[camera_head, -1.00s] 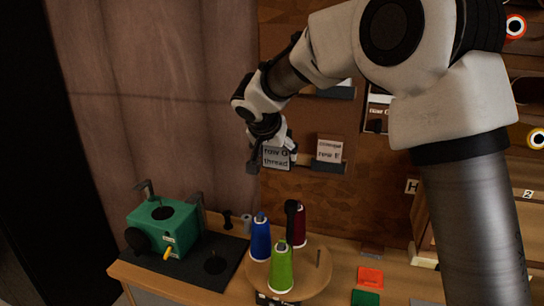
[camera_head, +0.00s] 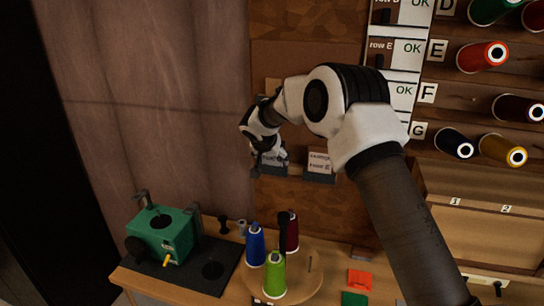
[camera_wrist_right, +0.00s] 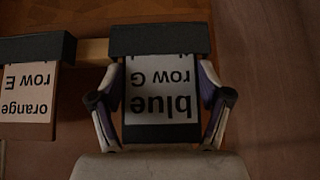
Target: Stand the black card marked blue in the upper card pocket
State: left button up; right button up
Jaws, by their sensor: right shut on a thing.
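The black card reading "blue row G" (camera_wrist_right: 161,88) has a pale label and shows upside down in the right wrist view. My right gripper (camera_wrist_right: 161,103) is shut on its two side edges. The card's lower edge meets a dark card pocket (camera_wrist_right: 160,41); how deep it sits inside cannot be told. In the head view my right gripper (camera_head: 269,157) is at the brown board, left of the orange row E card (camera_head: 319,162), and partly covers the held card. That orange card stands in a neighbouring dark pocket (camera_wrist_right: 36,48). My left gripper is not in view.
A thread rack (camera_head: 480,90) is at the right. My right arm hides part of the board.

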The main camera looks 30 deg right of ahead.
jog(key=shift+a+f+b, duration=0.1)
jog(key=shift+f+b, duration=0.05)
jog(key=shift+b, duration=0.2)
jog(key=o, duration=0.7)
jog(key=shift+r+p, duration=0.35)
jog(key=shift+p, duration=0.1)
jog(key=shift+s+a+r+b, duration=0.15)
jog(key=shift+a+b, duration=0.05)
jog(key=shift+b, duration=0.15)
jog(key=b+v, duration=0.2)
jog(key=v, duration=0.9)
jog(key=shift+r+b, duration=0.15)
jog(key=shift+b, duration=0.15)
